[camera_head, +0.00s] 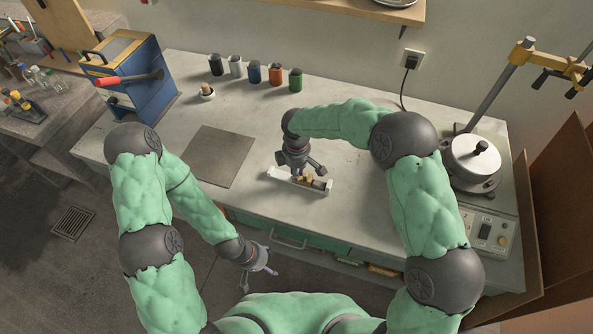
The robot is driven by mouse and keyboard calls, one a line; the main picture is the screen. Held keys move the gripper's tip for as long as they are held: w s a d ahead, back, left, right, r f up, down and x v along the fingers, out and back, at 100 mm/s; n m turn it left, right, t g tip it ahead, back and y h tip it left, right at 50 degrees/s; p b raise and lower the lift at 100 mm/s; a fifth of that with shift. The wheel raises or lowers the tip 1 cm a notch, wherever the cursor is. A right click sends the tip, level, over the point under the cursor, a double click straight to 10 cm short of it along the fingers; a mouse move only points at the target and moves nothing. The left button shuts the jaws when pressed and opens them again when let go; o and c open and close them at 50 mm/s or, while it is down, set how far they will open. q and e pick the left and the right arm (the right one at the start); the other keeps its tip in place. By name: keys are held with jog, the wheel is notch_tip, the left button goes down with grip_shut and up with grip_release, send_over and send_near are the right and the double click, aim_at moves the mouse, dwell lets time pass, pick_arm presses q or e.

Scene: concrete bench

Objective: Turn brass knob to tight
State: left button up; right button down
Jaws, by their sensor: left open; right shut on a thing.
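The brass knob (306,180) is small and yellowish, at a device in a pale shallow tray (277,175) on the bench. My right gripper (304,175) points down over it and is shut on it. The fingers hide much of the knob, so its turn position does not show. My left gripper (264,272) is open and empty, low in front of the bench's front edge.
The concrete bench (255,117) is bare around the tray, with a dark flat mat (215,155) to the left. Several small cups stand at the back, near a green one (295,79). A blue machine (140,85) stands left; a round-topped device (472,157) stands right.

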jog(key=c, duration=1.2)
grip_release()
jog(key=shift+r, duration=0.1)
notch_tip(320, 180, up, 12)
jog(key=shift+s, duration=0.1)
